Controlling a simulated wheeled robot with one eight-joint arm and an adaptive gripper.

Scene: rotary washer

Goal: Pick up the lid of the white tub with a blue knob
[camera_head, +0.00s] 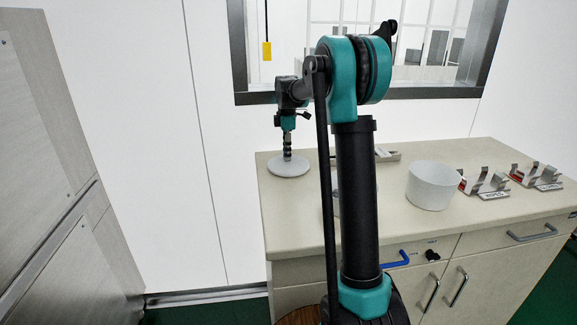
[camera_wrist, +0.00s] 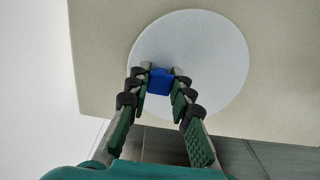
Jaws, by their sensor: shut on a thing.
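The lid is a flat pale grey-white disc. In the head view the lid (camera_head: 289,168) is level over the left end of the counter. In the wrist view the lid (camera_wrist: 215,65) fills the upper middle, close to the counter edge. My gripper (camera_head: 287,152) points down at the lid's centre. In the wrist view my gripper (camera_wrist: 161,76) is shut on the blue knob (camera_wrist: 160,84), one finger on each side. I cannot tell whether the lid touches the counter. A white tub (camera_head: 432,190) stands open on the counter, right of my arm.
The beige counter (camera_head: 300,215) carries two metal racks (camera_head: 485,183) (camera_head: 536,176) at the right. A flat object (camera_head: 385,155) lies behind my arm, partly hidden. A blue handle (camera_head: 395,261) is on the counter front. A wall and window are behind; a grey cabinet (camera_head: 50,180) is at left.

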